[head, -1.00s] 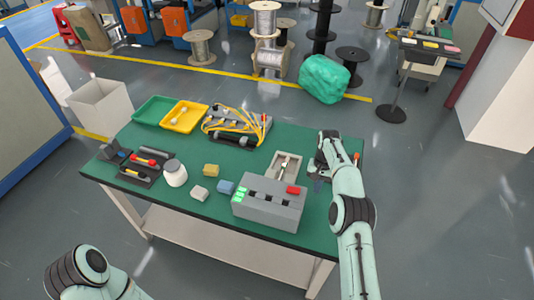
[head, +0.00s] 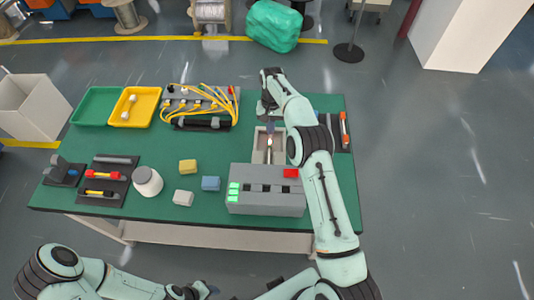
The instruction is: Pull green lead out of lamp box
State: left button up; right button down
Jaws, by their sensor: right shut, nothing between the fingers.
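A grey box (head: 275,203) with dark slots on top, lit green squares at its left and a red block at its right stands at the front of the green table. Behind it is a pale open-topped box (head: 258,148) with a small rod, reddish at its tip, inside. I cannot tell which one is the lamp box, and I make out no green lead. My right gripper (head: 269,128) is shut and empty, pointing down at the back of the pale box; my forearm hides part of that area. My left gripper (head: 200,290) is at the bottom edge, off the table, its jaws unclear.
Yellow cables (head: 205,100) loop over a grey rack at the back. A green tray (head: 97,104) and a yellow tray (head: 128,118) lie left of it. A white jar (head: 147,181) and yellow (head: 187,166), white and blue blocks stand mid-table. A dark holder with an orange tool (head: 343,128) is at right.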

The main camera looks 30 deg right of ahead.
aim_at(269, 160)
jog(key=s+a+b, duration=0.2)
jog(key=s, duration=0.1)
jog(key=shift+s+f, duration=0.15)
jog(key=shift+f, duration=0.05)
jog(key=s+a, duration=0.1)
jog(key=s, duration=0.1)
jog(key=s+a+b, duration=0.1)
jog(key=s+a, duration=0.1)
jog(key=s, duration=0.1)
jog(key=shift+s+a+r+b, duration=0.15)
jog(key=shift+s+a+b, duration=0.1)
jog(key=shift+s+b, duration=0.05)
jog(key=shift+f, duration=0.7)
pick_arm(q)
jog(key=s+f, duration=0.3)
jog(key=f, duration=0.2)
jog(key=shift+f, duration=0.15)
pick_arm(e)
jog(key=shift+f, duration=0.15)
jog(key=shift+f, duration=0.1)
